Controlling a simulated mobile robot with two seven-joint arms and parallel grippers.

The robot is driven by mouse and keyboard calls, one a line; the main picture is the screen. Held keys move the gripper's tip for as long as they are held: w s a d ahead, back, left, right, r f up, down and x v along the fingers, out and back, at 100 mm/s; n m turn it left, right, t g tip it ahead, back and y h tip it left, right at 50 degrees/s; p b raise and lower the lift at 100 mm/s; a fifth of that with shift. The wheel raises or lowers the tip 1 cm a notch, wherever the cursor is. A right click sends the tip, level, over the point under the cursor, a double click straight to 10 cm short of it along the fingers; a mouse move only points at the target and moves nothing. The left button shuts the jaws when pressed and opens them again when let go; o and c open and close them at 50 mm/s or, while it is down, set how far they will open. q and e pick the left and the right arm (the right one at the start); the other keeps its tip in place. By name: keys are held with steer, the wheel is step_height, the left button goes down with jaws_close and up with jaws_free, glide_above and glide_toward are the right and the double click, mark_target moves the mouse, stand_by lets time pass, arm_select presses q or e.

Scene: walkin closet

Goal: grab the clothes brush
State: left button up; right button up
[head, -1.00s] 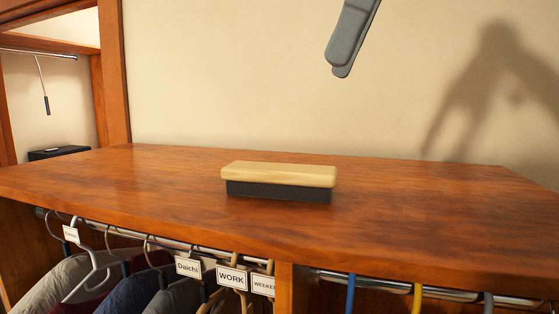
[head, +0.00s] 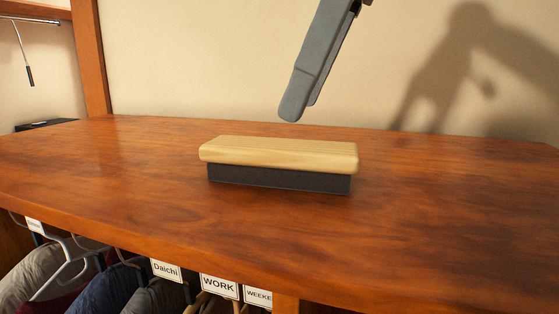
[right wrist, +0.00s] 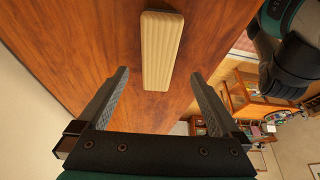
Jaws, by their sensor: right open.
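The clothes brush (head: 279,157) lies on the wooden shelf top (head: 430,220), its pale ribbed wooden back up and its dark bristle block down. My right gripper (head: 293,108) hangs in the air above the brush in the head view, and its fingers overlap each other there. In the right wrist view my right gripper (right wrist: 158,100) is open and empty. The brush (right wrist: 160,50) shows there beyond the fingertips, roughly in line with the gap between them. The fingers do not touch it. My left gripper is not seen.
Clothes on hangers (head: 150,295) with name tags hang under the shelf's front edge. A plain beige wall (head: 220,60) stands behind the shelf. A wooden upright (head: 90,60) is at the left. The shelf top around the brush is clear.

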mark_target(281, 143)
steer(key=shift+x, duration=0.85)
steer(key=p+x, duration=0.1)
steer(key=x, duration=0.3)
steer(key=shift+w+a+r, duration=0.1)
steer(key=shift+w, duration=0.05)
steer(key=shift+a+f, duration=0.2)
steer(key=shift+f, duration=0.35)
steer(key=c, duration=1.6)
